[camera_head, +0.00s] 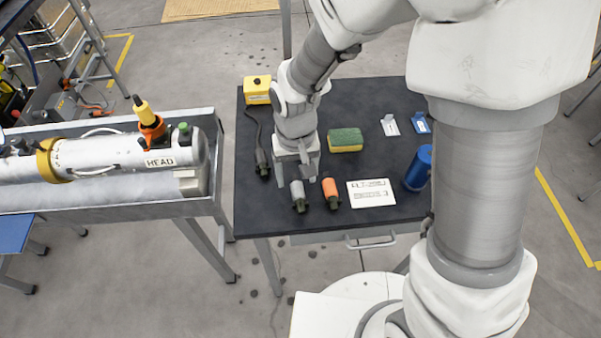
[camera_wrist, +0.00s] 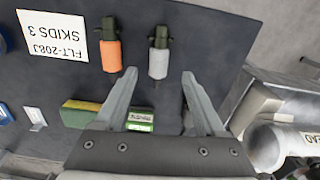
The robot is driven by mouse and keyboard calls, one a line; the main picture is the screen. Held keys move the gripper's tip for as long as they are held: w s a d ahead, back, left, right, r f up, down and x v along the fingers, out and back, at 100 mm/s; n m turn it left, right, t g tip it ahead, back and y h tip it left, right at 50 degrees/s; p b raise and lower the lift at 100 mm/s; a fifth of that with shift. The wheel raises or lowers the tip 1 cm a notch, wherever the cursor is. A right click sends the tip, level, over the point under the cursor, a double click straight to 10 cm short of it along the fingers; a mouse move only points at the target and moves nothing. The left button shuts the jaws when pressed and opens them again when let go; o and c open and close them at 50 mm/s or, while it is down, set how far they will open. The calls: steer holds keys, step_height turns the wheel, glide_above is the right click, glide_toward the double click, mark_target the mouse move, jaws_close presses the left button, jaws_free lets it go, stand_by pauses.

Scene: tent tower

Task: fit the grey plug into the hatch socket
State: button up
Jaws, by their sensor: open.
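The grey plug (camera_head: 299,190), a grey body with a dark green end, lies on the dark table (camera_head: 225,0) top, left of an orange plug (camera_head: 331,188) of like shape. My gripper (camera_head: 297,172) is open, pointing down just behind the grey plug. In the wrist view the grey plug (camera_wrist: 158,64) shows ahead of and between the fingertips (camera_wrist: 158,74), with nothing held. A silver cylinder marked HEAD (camera_head: 120,156) lies in a metal trough at left. It carries an orange and yellow fitting (camera_head: 150,122) and a green-capped one (camera_head: 184,129). I cannot tell which part is the hatch socket.
A white label card (camera_head: 371,193), a blue cylinder (camera_head: 419,168), a green and yellow sponge (camera_head: 346,140) and a yellow box (camera_head: 257,90) with a black cable (camera_head: 256,135) are on the table. The trough (camera_head: 120,211) stands close to its left edge, with a narrow gap.

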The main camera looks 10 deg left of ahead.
mark_target(298, 187)
steer(key=shift+w+f, duration=0.15)
steer(key=shift+f, duration=1.2)
steer(key=shift+w+f, duration=0.1)
steer(key=shift+f, duration=1.2)
jaws_close()
